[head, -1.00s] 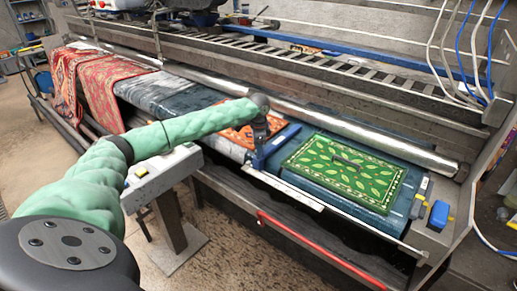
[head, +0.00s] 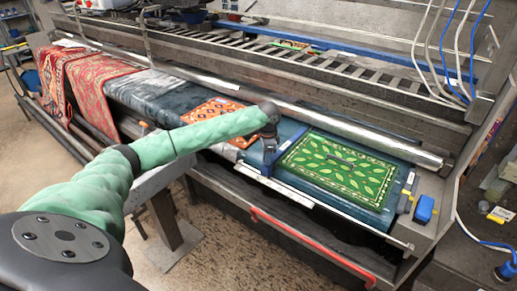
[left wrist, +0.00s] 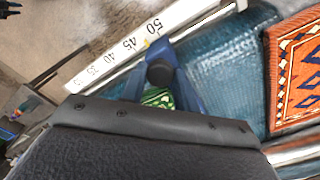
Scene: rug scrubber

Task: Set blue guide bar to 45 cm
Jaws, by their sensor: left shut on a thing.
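The blue guide bar (head: 254,163) lies across the dark blue bed, between an orange rug and a green rug. My left gripper (head: 268,140) reaches down onto it from above and is shut on it. In the left wrist view, the blue bar (left wrist: 187,92) has a black round knob (left wrist: 161,71) in front of it. The white scale (left wrist: 105,62) shows 35, 40, 45 and 50, and a small yellow mark (left wrist: 148,43) appears between 45 and 50. In the head view the scale strip (head: 285,189) runs along the front edge. My right gripper is not in view.
The green leaf-patterned rug (head: 345,167) lies right of the bar, the orange rug (head: 212,110) left of it. A silver roller (head: 350,132) runs behind. A red rail (head: 310,245) runs along the front below. A blue box (head: 424,208) sits at the right end.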

